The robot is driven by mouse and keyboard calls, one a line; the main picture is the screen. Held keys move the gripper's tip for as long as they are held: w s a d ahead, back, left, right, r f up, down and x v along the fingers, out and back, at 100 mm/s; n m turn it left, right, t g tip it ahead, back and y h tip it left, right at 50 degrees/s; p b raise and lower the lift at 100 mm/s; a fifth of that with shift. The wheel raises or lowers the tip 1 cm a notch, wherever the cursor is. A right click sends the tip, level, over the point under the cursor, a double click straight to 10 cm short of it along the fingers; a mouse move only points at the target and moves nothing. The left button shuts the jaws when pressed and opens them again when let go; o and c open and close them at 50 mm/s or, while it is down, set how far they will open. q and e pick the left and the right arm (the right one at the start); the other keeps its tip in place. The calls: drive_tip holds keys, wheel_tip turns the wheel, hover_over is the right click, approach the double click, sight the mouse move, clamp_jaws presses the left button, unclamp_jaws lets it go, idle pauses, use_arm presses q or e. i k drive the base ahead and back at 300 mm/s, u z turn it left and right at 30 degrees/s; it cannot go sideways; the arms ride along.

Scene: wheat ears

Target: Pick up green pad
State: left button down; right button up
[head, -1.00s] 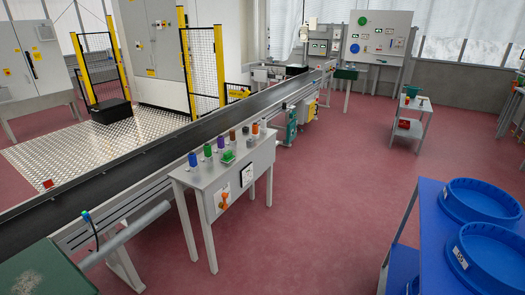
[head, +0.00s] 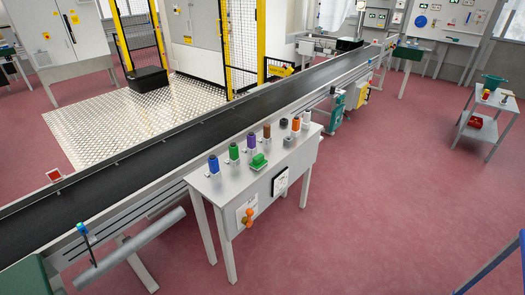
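In the head view, a green pad (head: 259,161) lies on the top of a grey metal table (head: 222,186), near its front edge. It sits in front of a row of coloured cylinders, close to the green cylinder (head: 234,152) and the purple cylinder (head: 251,142). Neither of my grippers shows in this view.
A blue cylinder (head: 213,164), a brown one (head: 267,131) and an orange one (head: 296,124) stand along the table. A long conveyor (head: 190,130) runs behind it. The red floor (head: 385,190) in front and to the right is clear. A cart (head: 484,126) stands far right.

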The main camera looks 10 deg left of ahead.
sight(258, 162)
drive_tip(key=u, duration=0.4)
drive_tip(key=i, duration=1.2)
drive_tip(key=u, duration=0.5)
